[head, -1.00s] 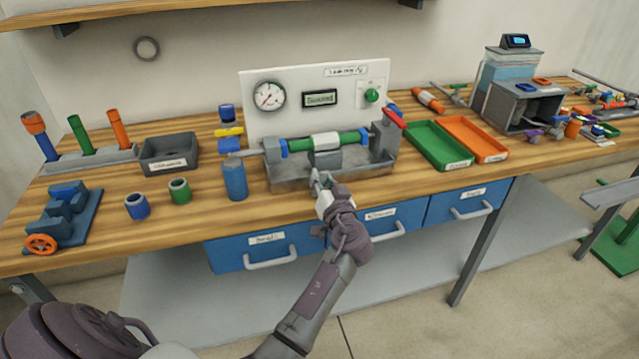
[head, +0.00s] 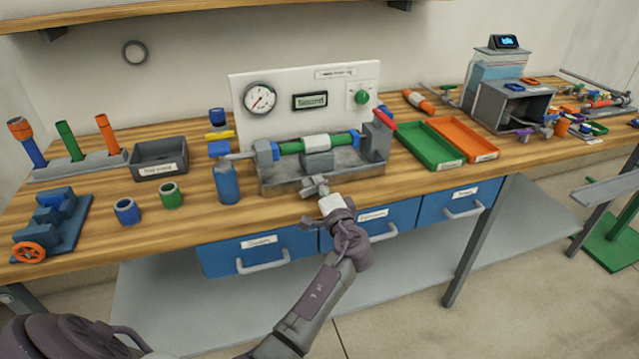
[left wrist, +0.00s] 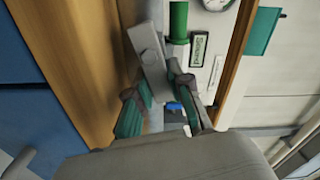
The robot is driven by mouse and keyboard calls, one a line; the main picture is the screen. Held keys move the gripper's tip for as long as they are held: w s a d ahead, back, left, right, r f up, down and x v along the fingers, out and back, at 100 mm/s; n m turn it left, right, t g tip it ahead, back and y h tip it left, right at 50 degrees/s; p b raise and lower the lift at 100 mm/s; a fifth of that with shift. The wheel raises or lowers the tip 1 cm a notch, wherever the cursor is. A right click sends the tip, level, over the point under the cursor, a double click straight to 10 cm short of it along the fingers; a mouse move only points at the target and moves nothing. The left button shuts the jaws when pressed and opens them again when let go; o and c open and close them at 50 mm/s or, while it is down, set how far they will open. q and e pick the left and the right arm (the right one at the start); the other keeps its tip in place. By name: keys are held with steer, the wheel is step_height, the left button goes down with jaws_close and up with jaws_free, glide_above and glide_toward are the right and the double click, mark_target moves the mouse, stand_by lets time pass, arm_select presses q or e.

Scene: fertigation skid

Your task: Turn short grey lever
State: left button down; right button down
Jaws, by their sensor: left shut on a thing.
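The test stand's grey tray (head: 350,178) holds a green tube (head: 290,147) with a white middle sleeve (head: 316,142), above a grey block (head: 318,160). My left gripper (head: 315,184) is at the tray's front edge, below that block. In the left wrist view the fingers (left wrist: 158,98) with teal pads are close around a short grey lever (left wrist: 150,62), a flat bar with a round pivot. The left gripper is shut on it. The fingers partly hide its lower end. My right gripper is not in view.
A white panel with a gauge (head: 260,98) stands behind the tray. A blue cylinder (head: 227,183) stands left of it, and a red handle (head: 383,119) is at its right. Green (head: 431,145) and orange (head: 466,138) trays lie further right. Blue drawers (head: 258,254) are below the bench top.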

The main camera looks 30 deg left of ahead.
arm_select(q)
steer(key=shift+f+m+p, duration=0.15)
steer(key=shift+m+p, duration=0.05)
steer(key=shift+m, duration=0.55)
steer(key=shift+f+m+p, duration=0.15)
steer(key=shift+m+p, duration=0.05)
steer(key=shift+m, duration=0.55)
steer(key=c, duration=1)
jaws_free()
steer(key=shift+f, duration=0.1)
steer(key=shift+c, duration=0.2)
steer(key=shift+f, duration=0.25)
steer(key=shift+d, duration=0.1)
